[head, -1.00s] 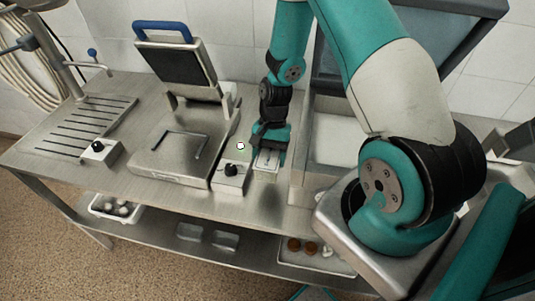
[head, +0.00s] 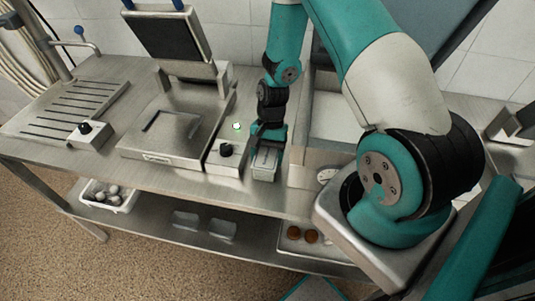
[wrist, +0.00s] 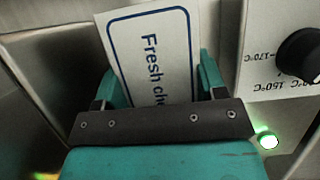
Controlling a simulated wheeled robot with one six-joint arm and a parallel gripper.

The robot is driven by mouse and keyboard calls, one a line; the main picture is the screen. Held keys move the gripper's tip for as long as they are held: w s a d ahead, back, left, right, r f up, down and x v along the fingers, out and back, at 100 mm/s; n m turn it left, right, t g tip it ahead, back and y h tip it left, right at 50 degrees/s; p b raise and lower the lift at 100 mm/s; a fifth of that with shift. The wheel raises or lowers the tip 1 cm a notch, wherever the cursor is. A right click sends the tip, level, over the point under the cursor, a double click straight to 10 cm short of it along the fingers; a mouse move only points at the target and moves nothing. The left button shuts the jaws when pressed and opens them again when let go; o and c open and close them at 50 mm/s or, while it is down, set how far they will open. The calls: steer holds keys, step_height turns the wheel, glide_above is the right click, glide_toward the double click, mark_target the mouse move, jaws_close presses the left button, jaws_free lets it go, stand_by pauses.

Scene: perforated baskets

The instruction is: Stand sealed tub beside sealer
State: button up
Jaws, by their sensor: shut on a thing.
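My gripper (head: 266,143) points down and is shut on the sealed tub (head: 264,168), a small pale container with a flat lid. In the wrist view the tub's white label (wrist: 152,50) reads "Fresh che…" and sits between the fingers (wrist: 158,90). The sealer (head: 170,135) stands to the left with its lid (head: 168,35) raised. The sealer's control box (head: 226,158), with a black knob and a lit green lamp, is just left of the tub. I cannot tell whether the tub's base touches the bench.
The steel bench (head: 100,150) has its front edge close below the tub. A slotted drain area (head: 70,108) and another knob box (head: 86,135) are at left. A sink basin lies right of my gripper. A lower shelf holds a white bin (head: 107,196) and a tray.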

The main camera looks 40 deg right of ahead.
steer(key=o, duration=1.2)
steer(key=shift+r, duration=0.1)
step_height(320, 180, up, 11)
steer(key=p, duration=0.9)
stand_by(0.3)
